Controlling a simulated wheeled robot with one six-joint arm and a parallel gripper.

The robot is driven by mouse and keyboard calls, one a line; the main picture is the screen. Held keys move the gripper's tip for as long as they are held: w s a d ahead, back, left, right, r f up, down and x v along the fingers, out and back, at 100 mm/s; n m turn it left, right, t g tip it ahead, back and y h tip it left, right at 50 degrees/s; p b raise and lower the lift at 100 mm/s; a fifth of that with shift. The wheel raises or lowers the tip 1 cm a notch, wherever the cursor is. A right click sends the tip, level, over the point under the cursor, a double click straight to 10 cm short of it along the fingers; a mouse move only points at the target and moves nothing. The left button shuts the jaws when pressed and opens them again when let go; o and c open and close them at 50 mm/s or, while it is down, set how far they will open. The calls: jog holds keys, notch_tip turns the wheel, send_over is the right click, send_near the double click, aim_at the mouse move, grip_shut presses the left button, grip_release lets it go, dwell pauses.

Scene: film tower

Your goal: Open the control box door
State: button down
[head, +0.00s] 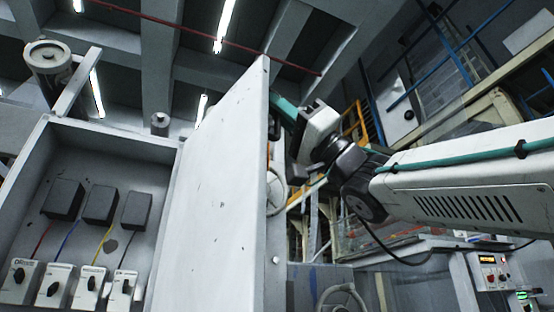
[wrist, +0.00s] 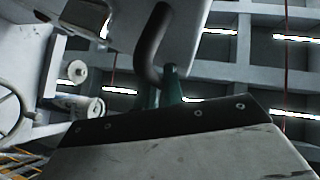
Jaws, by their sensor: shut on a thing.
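The control box (head: 50,140) stands at the left in the head view, its front open and its inside in plain sight. Its pale, scuffed door (head: 215,190) stands swung out to the right of the opening. My gripper (head: 284,108) is on the far side of the door, by its right edge, with teal fingers partly hidden by the door. In the wrist view, a dark bent door handle (wrist: 151,45) runs down from the pale door surface (wrist: 188,22). My gripper's teal fingers (wrist: 171,80) are shut on the handle near its lower end.
Inside the box are several black blocks (head: 100,204), coloured wires and white switches (head: 89,287). A handwheel (head: 276,190) is partly hidden behind the door. Railings and a small panel with a display (head: 488,268) are at the right. Ceiling beams and lamps are overhead.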

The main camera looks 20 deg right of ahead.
jog(key=shift+d+r, duration=0.15)
jog(key=shift+r, duration=0.05)
jog(key=c, duration=1.8)
grip_release()
jog(key=shift+w, duration=0.1)
jog(key=shift+f, duration=0.1)
jog(key=v, duration=0.7)
jog(key=shift+d+f, duration=0.2)
jog(key=shift+f, duration=0.2)
